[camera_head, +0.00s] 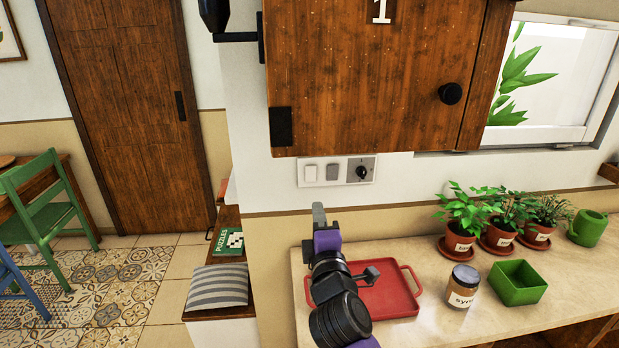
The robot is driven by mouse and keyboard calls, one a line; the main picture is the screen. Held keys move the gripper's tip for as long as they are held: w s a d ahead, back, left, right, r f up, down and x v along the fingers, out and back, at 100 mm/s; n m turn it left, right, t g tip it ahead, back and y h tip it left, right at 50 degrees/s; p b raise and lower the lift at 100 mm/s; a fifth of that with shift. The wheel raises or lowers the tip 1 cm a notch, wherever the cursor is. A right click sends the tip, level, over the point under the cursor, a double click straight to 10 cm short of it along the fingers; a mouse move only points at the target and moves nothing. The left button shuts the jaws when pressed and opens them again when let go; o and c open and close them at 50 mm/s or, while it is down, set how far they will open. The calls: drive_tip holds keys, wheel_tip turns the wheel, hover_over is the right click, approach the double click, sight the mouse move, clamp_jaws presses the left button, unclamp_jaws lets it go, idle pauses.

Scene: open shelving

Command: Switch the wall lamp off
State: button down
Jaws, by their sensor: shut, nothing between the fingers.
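A switch panel (337,182) is on the white wall under the wooden cabinet. It has a white rocker (311,173), a grey rocker (333,172) and a black round knob (362,173). A black wall fixture (214,14), which looks like the wall lamp, is cut off by the top edge at upper left; whether it is lit I cannot tell. My gripper (319,210) is shut and empty, pointing up toward the panel. In the picture its tip is just below the rockers; I see a gap in the picture, but cannot tell the depth between tip and wall.
The wooden cabinet (380,80) hangs right above the panel. A bench cushion (217,286) is at left.

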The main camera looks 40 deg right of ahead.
sight(310, 170)
drive_tip(key=shift+w, duration=0.1)
drive_tip(key=p+x, duration=0.2)
drive_tip(key=x, duration=1.2)
drive_tip(key=shift+d+r, duration=0.15)
